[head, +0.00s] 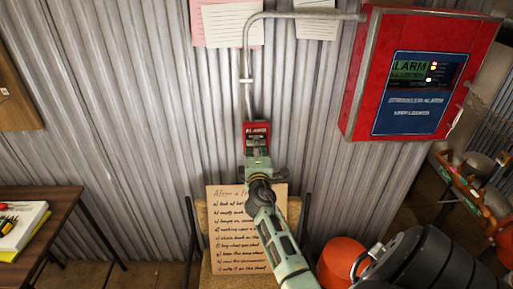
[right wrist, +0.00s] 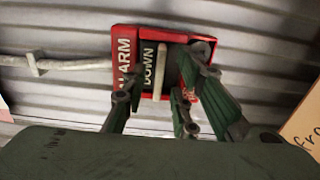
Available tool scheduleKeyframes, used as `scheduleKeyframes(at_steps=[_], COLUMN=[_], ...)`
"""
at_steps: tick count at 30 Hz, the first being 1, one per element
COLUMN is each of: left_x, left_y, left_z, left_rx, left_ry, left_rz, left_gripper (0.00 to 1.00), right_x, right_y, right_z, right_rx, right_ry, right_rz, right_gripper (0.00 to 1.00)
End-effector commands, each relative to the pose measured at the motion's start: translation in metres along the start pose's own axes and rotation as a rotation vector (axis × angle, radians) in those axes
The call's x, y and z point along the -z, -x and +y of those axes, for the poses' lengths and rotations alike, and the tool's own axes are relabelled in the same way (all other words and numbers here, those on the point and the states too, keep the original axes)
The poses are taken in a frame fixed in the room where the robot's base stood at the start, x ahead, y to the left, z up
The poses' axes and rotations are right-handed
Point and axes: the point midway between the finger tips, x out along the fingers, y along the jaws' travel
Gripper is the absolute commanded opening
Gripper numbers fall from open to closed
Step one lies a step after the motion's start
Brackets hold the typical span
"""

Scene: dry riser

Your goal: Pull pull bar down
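A small red alarm pull station (head: 257,129) is fixed to the corrugated wall in the middle of the head view. In the right wrist view the red station (right wrist: 125,32) appears turned sideways, with the words ALARM and DOWN. A pale pull bar (right wrist: 161,66) crosses its front beside the word DOWN. My right gripper (head: 257,155) is just below and in front of the station. In the right wrist view the right gripper (right wrist: 160,80) has its fingers apart on either side of the bar. I cannot tell whether they touch it. My left gripper is not in view.
A conduit (head: 247,60) runs down to the station. A large red alarm cabinet (head: 368,75) hangs at upper right. A handwritten board (head: 228,240) rests on a chair below. A wooden table (head: 55,205) stands left, and an orange bucket (head: 340,262) is at lower right.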

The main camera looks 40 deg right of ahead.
Motion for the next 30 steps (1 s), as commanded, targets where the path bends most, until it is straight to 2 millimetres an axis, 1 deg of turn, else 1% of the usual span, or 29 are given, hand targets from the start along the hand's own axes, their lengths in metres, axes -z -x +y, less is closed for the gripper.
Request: scheduleKeyframes(at_steps=[8,15,18,30], left_x=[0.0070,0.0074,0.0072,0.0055], left_y=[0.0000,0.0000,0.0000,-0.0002], left_z=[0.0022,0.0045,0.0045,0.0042], left_rx=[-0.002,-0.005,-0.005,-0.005], left_ry=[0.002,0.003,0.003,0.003], left_rz=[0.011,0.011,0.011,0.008], left_gripper=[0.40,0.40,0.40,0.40], right_x=[0.0003,0.0004,0.0005,0.0006], right_y=[-0.0017,-0.0014,-0.0014,-0.0012], right_z=[0.0002,0.0000,0.0000,-0.0004], right_rx=[-0.001,0.000,0.000,0.001], right_ry=[-0.001,-0.001,-0.001,-0.001], right_rz=[0.001,0.001,0.001,0.001], right_gripper=[0.27,0.06,0.00,0.00])
